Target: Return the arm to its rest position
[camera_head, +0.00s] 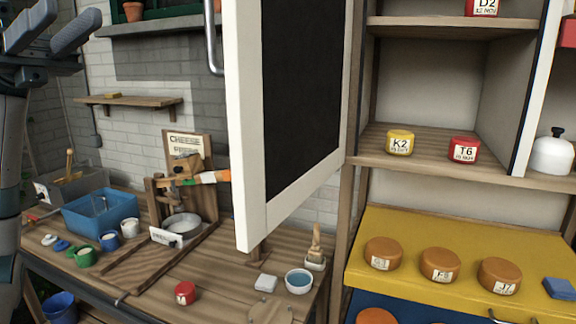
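My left arm rises along the left edge of the picture. Its gripper (52,32) is at the top left, raised high, with its two grey fingers spread apart and nothing visible between them. It is clear of the workbench and well to the left of the open cabinet door (243,150). My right gripper is not in view.
The white-framed door with a dark panel stands open in the middle, its metal handle (212,38) on the left. The shelf holds a yellow K2 tin (400,142) and a red T6 tin (464,149). Orange cheeses sit on a yellow surface (400,225). A blue tub (100,214) stands on the cluttered workbench (215,268).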

